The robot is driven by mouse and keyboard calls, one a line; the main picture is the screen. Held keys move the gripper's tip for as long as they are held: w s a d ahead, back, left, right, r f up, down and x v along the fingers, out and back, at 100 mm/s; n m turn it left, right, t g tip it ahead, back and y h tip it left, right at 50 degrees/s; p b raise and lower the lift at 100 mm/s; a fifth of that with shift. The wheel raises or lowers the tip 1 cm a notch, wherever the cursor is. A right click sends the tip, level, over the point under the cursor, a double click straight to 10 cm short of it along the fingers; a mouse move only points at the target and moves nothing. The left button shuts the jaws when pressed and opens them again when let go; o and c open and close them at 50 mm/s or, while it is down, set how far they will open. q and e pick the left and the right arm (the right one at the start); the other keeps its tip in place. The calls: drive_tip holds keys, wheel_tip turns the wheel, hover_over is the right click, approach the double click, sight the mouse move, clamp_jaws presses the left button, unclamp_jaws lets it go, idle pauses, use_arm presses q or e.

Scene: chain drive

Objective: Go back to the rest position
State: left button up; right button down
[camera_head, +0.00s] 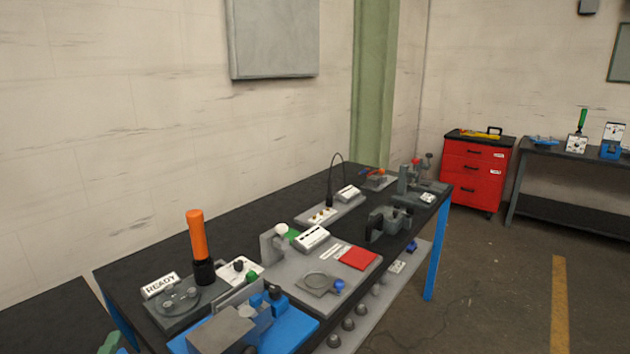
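Neither of my grippers can be clearly seen in the head view. The workbench (240,222) with a black top and blue legs runs diagonally from the lower left to the middle right. On it an orange-and-black upright cylinder (196,235) stands on a grey base beside a white READY sign (160,286). A grey plate (300,271) carries a red pad (358,259), a ring and a white box (312,237). A blue fixture (290,331) with a grey block is at the near edge.
A red drawer cabinet (475,172) stands past the bench's far end. Another dark bench (570,157) with small devices is at the right. A lower shelf (411,270) under the workbench holds several round parts. The floor (492,285) on the right is open, with a yellow stripe (559,300).

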use_arm(q)
drive_tip(key=s+f+n+g+y, duration=0.1)
drive_tip(key=s+f+n+g, duration=0.75)
drive_tip(key=f, duration=0.25)
drive_tip(key=s+d+f+n+g+h, duration=0.45)
drive_tip(key=s+d+f+g, duration=0.3)
drive_tip(key=s, duration=0.35)
wheel_tip(320, 180, down, 25)
drive_tip(key=s+m+b, duration=0.1)
drive_tip(key=b, duration=0.1)
drive_tip(key=s+a+f+g+b, duration=0.1)
drive_tip(key=s+a+f, duration=0.2)
drive_tip(key=s+f, duration=1.3)
drive_tip(key=shift+s+f+g+b, duration=0.3)
drive_tip(key=shift+f, duration=0.1)
use_arm(e)
drive_tip(key=f, duration=0.1)
drive_tip(key=w+f, duration=0.1)
drive_tip(key=f, duration=0.1)
drive_tip(key=shift+f, duration=0.3)
